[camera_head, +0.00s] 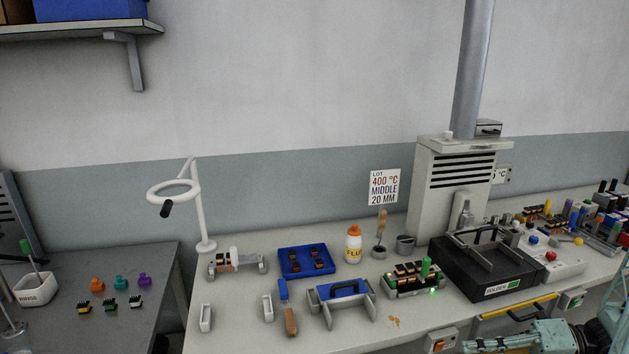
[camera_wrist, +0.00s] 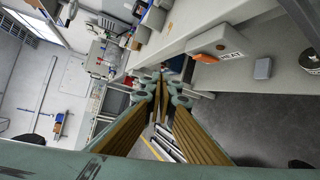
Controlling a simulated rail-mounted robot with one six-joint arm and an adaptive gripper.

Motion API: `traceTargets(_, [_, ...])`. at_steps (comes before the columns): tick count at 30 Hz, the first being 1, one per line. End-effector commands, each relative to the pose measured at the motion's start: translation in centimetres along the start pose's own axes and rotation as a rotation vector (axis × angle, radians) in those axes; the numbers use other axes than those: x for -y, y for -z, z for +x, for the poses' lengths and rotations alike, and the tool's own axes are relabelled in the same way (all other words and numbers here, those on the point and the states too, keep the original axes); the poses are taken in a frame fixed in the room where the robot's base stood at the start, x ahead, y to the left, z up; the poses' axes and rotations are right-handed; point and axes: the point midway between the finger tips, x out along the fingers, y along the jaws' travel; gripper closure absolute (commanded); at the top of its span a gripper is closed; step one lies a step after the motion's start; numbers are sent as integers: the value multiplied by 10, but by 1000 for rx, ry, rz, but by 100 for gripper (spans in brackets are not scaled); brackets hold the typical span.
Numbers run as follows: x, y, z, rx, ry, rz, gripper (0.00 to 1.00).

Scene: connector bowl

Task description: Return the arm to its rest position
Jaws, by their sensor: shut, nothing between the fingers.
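My gripper (camera_wrist: 161,82) shows in the wrist view with its two long fingers meeting at the tips, shut and empty. The fingers point over the grey floor beside the bench edge, apart from any object. In the head view my teal arm reaches in from the bottom right corner, in front of the bench's front edge. The picture's lower edge cuts off part of the arm.
The white bench (camera_head: 235,325) carries a blue tray (camera_head: 291,274), a flux bottle (camera_head: 354,245), a connector block (camera_head: 413,279), a black solder pot (camera_head: 486,268) and a white magnifier lamp (camera_head: 202,215). A grey table (camera_head: 60,325) stands left. A tall fume extractor (camera_head: 440,190) stands behind.

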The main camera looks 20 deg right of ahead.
Motion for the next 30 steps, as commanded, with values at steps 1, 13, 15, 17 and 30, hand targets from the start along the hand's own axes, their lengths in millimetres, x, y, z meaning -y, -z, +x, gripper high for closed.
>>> traceTargets(1, [-9, -3, 3, -21, 8, -27, 100])
traceTargets(13, [-74, -16, 30, -186, 55, -254, 100])
traceTargets(15, [-85, -17, 35, -215, 62, -294, 100])
traceTargets(17, [-95, -18, 39, -240, 67, -329, 100])
traceTargets(30, [-164, -18, 68, -420, 91, -587, 100])
